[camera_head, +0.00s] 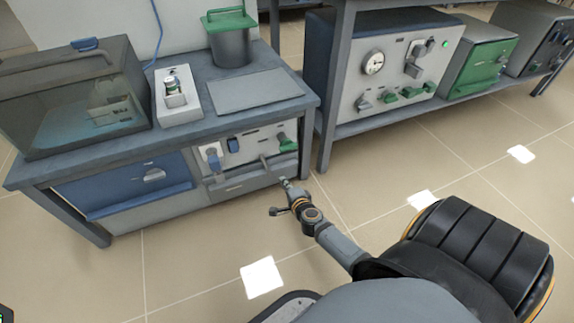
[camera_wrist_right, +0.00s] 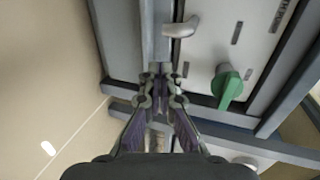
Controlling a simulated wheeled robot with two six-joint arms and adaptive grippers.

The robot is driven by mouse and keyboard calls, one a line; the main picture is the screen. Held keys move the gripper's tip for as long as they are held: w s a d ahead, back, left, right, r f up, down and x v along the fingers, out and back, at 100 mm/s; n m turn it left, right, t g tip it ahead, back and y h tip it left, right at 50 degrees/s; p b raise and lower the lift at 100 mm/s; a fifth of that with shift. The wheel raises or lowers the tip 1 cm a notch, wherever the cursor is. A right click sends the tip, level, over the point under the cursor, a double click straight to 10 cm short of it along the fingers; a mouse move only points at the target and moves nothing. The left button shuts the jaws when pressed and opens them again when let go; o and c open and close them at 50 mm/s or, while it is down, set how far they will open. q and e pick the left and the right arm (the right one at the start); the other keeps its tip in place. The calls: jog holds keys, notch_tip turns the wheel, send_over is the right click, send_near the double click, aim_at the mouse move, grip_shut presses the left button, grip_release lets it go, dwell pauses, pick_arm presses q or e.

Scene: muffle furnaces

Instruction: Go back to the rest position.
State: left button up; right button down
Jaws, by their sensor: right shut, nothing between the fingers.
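My right arm reaches from the bottom right of the head view towards the bench with the built-in control panel (camera_head: 235,152). Its gripper (camera_head: 284,182) is small there, at the panel's lower front. In the right wrist view the gripper (camera_wrist_right: 160,78) has its fingertips together with nothing between them. The tips overlap the grey frame in that picture; whether they touch it I cannot tell. A grey handle (camera_wrist_right: 181,28) and a green knob (camera_wrist_right: 228,84) show beyond and to the right of the tips. My left gripper is not in view.
On the bench (camera_head: 190,128) stand a glass-sided tank (camera_head: 75,100), a white holder (camera_head: 177,97), a grey pot with green lid (camera_head: 230,42) and a flat plate (camera_head: 255,90). A second bench holds a gauge unit (camera_head: 385,65) and a green-fronted box (camera_head: 482,64). Tiled floor (camera_head: 180,265) is clear.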

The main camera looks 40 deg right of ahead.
jog(key=shift+v, duration=0.8)
jog(key=shift+f, duration=0.1)
